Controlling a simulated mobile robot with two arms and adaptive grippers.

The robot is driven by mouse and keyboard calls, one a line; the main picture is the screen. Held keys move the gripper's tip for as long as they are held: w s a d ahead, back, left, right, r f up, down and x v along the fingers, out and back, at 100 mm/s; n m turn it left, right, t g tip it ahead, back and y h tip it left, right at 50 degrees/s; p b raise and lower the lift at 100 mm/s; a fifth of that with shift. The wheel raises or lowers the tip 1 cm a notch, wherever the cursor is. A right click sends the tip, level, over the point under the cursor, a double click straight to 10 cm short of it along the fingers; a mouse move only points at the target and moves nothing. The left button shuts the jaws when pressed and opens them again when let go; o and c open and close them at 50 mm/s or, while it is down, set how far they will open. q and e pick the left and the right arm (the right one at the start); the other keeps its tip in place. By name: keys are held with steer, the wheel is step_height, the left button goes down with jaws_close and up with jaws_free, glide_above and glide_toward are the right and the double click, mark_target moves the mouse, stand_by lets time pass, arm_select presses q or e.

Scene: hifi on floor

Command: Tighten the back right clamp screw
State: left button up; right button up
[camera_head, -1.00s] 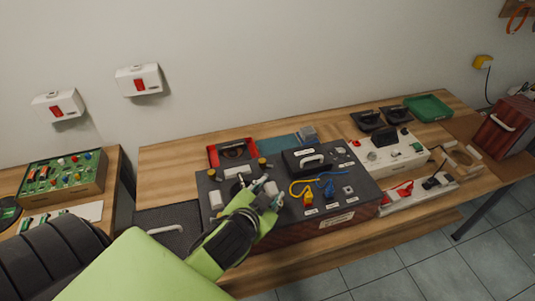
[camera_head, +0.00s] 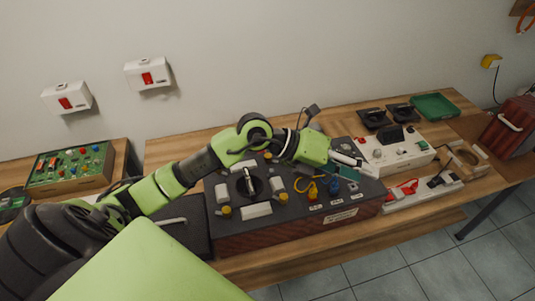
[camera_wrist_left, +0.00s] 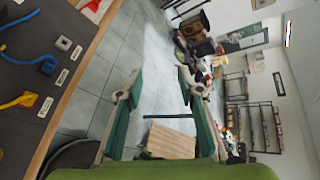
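A dark-topped box (camera_head: 235,238) with a reddish wooden front stands on the wooden table. On its left part is a round black opening with a grey handle (camera_head: 250,183), ringed by grey blocks. A small yellow knob (camera_head: 268,157) sits at the back right of this ring and another yellow knob (camera_head: 225,211) at its front left. I cannot tell for certain which is the back right clamp screw. My left gripper (camera_head: 362,165) is above the box's right part, fingers pointing right. In the left wrist view the gripper (camera_wrist_left: 160,76) is open and empty. My right gripper is not in view.
A yellow cable (camera_head: 304,187) and blue plug (camera_head: 333,188) lie on the box top. A white device (camera_head: 408,155) and white strip (camera_head: 425,193) stand to the right. A green tray (camera_head: 435,106) is at the far right back. My left arm crosses the box's back.

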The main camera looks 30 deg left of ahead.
arm_select(q)
steer(key=w+a+f+g+y, duration=0.15)
steer(key=a+f+y, duration=0.4)
steer(key=a, duration=0.55)
steer(key=n+y, duration=0.3)
steer(key=y, duration=0.4)
glide_toward(267, 157)
steer(key=shift+g, duration=0.45)
steer(key=p+x, duration=0.1)
steer(key=x, duration=0.1)
steer(key=w+p+x, duration=0.1)
steer(key=p+x, duration=0.1)
steer(key=x, duration=0.1)
steer(key=p+x, duration=0.1)
steer(key=x, duration=0.1)
steer(key=shift+w+r, duration=0.1)
steer(key=shift+w, duration=0.15)
steer(key=shift+w+a+f+m+p, duration=0.1)
steer(key=shift+f+m+p, duration=0.1)
steer(key=shift+f, duration=0.15)
steer(key=shift+w+a+f+m+p, duration=0.1)
steer(key=shift+w+f+p, duration=0.05)
steer(key=shift+f, duration=0.25)
jaws_close()
